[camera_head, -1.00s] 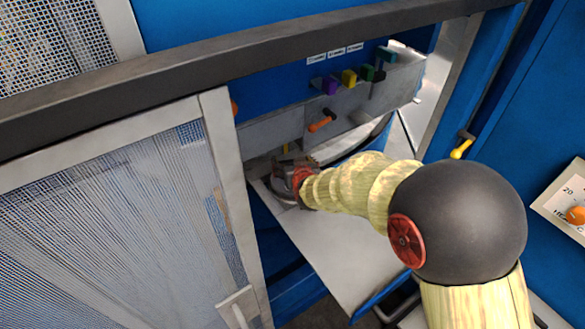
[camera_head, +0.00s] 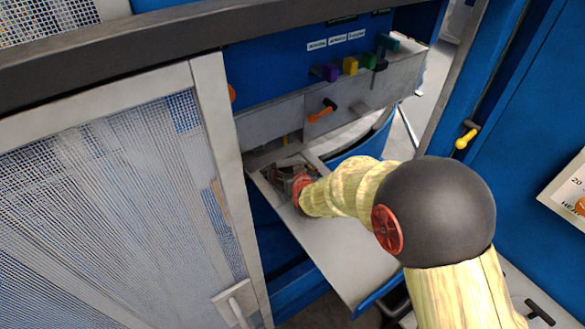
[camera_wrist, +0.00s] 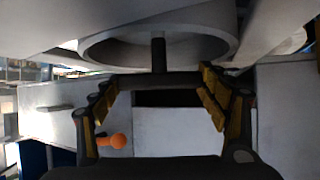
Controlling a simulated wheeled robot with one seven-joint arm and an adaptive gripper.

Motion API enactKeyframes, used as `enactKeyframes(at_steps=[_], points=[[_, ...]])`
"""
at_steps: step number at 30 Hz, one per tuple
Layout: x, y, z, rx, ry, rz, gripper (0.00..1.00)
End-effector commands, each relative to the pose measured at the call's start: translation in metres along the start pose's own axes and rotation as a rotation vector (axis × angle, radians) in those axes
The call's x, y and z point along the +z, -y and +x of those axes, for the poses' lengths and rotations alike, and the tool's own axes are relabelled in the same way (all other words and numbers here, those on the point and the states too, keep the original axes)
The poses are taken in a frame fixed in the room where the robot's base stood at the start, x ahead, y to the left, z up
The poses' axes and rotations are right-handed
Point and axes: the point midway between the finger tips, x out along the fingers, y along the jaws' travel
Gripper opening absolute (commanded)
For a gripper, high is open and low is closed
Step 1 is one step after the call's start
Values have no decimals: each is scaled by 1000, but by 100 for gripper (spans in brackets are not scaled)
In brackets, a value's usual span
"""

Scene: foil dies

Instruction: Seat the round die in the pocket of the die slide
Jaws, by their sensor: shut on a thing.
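My gripper (camera_wrist: 160,92) has its two fingers, with yellowish pads, on either side of a dark crossbar (camera_wrist: 160,79). The bar joins a dark post on a large round grey piece with a raised rim (camera_wrist: 92,55), which looks like the round die. It fills the top of the wrist view and its far edge is cut off. In the head view my gripper (camera_head: 287,174) is small and dark over the inner end of the pale slide plate (camera_head: 345,258). The die cannot be told apart there, and I cannot make out the pocket.
A grey panel (camera_head: 270,122) with an orange-handled lever (camera_head: 322,111) stands just behind my gripper. Coloured knobs (camera_head: 350,66) line its upper edge. A mesh door (camera_head: 120,210) closes off the left. The plate's near part is bare.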

Motion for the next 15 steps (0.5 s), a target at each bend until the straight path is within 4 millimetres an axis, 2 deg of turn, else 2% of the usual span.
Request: enactKeyframes(at_steps=[2,3,12,15], points=[[-3,0,1,0,-8,1,14],[2,0,1,0,1,0,76],[2,0,1,0,1,0,93],[2,0,1,0,1,0,93]])
